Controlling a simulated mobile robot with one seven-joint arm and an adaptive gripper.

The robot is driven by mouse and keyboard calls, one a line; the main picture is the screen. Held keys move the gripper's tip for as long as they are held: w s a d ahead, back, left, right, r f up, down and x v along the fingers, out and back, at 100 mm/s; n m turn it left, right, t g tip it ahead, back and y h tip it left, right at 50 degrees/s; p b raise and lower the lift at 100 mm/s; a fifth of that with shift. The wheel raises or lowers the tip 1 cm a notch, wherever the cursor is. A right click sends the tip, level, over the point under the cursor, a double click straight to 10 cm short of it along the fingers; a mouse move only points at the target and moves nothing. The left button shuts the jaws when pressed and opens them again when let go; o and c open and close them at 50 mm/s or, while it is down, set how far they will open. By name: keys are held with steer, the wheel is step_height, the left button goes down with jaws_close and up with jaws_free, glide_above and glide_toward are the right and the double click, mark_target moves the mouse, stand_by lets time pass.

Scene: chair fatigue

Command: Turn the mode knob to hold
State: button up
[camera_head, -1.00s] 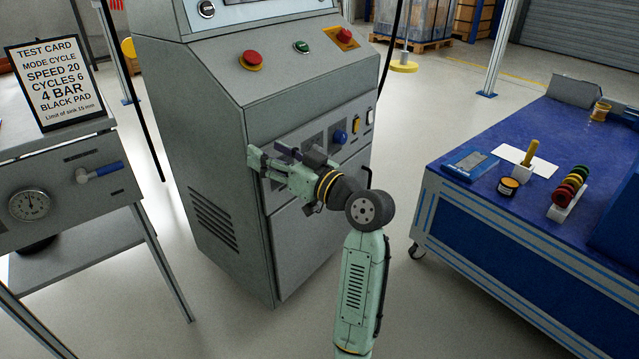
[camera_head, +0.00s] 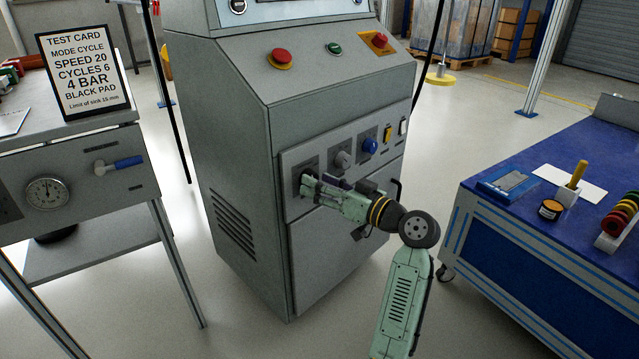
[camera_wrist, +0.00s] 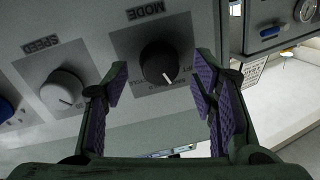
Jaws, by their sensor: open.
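The black mode knob (camera_wrist: 158,62) sits on a dark grey plate under an upside-down MODE label in the wrist view. In the head view, my gripper (camera_head: 306,183) is at the leftmost plate of the cabinet's front panel and mostly hides the knob.
The grey speed knob (camera_wrist: 64,88) is beside the mode plate. A blue knob (camera_head: 370,146) and two rocker switches are farther right on the panel. A red button (camera_head: 280,57) is above. A test card (camera_head: 83,72) stands left; a blue workbench (camera_head: 530,225) is right.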

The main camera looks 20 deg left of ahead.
steer(key=shift+w+a, duration=0.15)
steer(key=shift+a, duration=0.25)
steer(key=shift+c, duration=0.2)
steer(key=c, duration=1.1)
